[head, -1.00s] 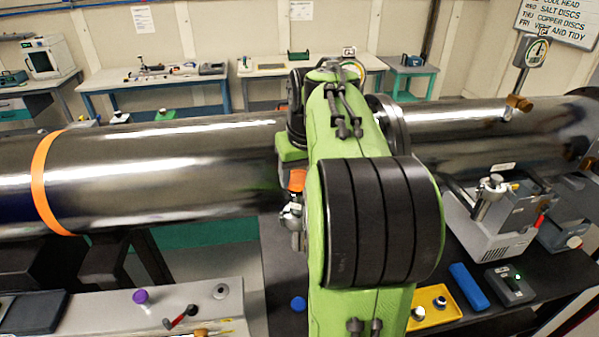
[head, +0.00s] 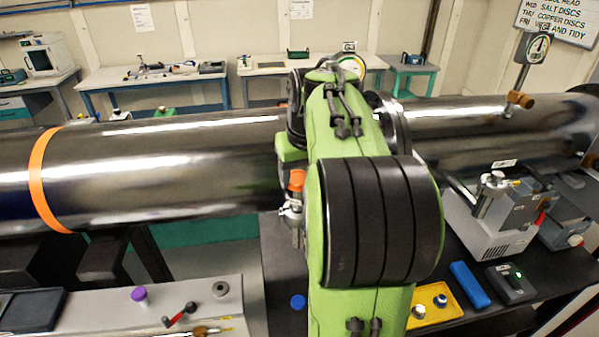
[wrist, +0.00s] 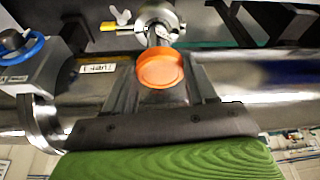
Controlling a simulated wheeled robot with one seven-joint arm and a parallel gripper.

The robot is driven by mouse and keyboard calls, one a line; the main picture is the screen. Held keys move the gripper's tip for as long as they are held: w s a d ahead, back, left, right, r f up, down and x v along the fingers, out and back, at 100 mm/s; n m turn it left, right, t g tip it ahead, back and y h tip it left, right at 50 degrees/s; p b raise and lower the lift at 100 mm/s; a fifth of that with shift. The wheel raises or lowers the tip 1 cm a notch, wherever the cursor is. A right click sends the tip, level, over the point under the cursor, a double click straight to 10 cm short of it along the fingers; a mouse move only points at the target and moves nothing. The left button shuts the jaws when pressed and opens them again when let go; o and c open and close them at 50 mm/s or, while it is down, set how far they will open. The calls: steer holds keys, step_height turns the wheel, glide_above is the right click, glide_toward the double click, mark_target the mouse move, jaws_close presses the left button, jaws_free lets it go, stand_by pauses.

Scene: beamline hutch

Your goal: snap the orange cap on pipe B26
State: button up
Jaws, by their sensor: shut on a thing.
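The orange cap (wrist: 161,70) is between the two dark fingers of my gripper (wrist: 162,76) in the wrist view, and the gripper is shut on it. The cap also shows in the head view (head: 297,179), just left of my green arm. A silver pipe fitting (head: 291,212) stands directly below the cap there. In the wrist view, a metal pipe end (wrist: 158,32) shows right behind the cap. I cannot tell whether the cap touches it or is seated. No B26 label is readable.
A large dark steel tube (head: 150,170) with an orange band runs across the scene behind the fitting. On the right stand a grey instrument box (head: 490,235), a yellow tray (head: 436,318) and a blue block (head: 469,284). A grey bench panel (head: 230,318) is at lower left.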

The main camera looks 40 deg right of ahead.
steer(key=o, duration=1.1)
steer(key=shift+r, duration=0.1)
steer(key=d+p+v, duration=0.1)
steer(key=v, duration=0.6)
steer(key=shift+a, duration=0.55)
steer(key=shift+s+r, duration=0.1)
steer(key=shift+r, duration=0.05)
